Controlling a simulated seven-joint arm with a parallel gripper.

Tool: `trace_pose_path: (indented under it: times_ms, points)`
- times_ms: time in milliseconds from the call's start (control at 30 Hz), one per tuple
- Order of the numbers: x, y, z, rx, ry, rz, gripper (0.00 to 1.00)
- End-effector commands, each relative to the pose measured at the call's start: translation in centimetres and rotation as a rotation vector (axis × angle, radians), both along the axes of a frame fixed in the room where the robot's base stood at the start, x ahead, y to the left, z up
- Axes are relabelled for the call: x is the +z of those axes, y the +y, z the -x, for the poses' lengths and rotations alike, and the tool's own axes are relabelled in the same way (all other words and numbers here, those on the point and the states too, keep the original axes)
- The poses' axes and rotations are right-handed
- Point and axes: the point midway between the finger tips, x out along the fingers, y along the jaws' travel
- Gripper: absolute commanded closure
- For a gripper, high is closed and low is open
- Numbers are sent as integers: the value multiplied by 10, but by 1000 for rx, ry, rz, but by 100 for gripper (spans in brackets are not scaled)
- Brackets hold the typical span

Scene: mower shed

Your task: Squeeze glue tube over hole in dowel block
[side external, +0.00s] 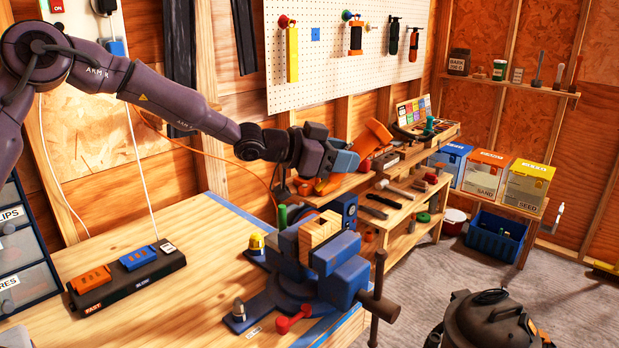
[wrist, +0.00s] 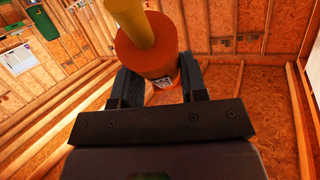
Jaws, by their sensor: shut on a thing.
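An orange glue tube (side external: 377,133) with a yellow nozzle (wrist: 130,20) is held tilted in my gripper (side external: 350,162). In the wrist view the orange tube body (wrist: 147,48) sits between the two dark fingers of my gripper (wrist: 160,82), and the nozzle points to the top of the picture. The dowel block (side external: 318,230), light wood, is clamped upright in a blue vise (side external: 338,262) on the bench. In the side view the gripper and tube appear above and right of the block, apart from it. The hole in the block cannot be made out.
The wooden bench (side external: 180,245) carries a black charger strip (side external: 128,278) with an orange and a blue unit at left. Small items surround the vise, including a yellow-topped one (side external: 257,242) and a green cylinder (side external: 282,216). Cluttered shelves (side external: 400,195) stand behind.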

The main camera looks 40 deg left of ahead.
Motion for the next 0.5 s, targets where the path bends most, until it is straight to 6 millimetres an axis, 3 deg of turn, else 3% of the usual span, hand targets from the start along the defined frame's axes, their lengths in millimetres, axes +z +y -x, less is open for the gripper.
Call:
trace_pose_path:
  times_ms: [500]
  points:
    - [7, -4, 1, -15, -88, 60, 67]
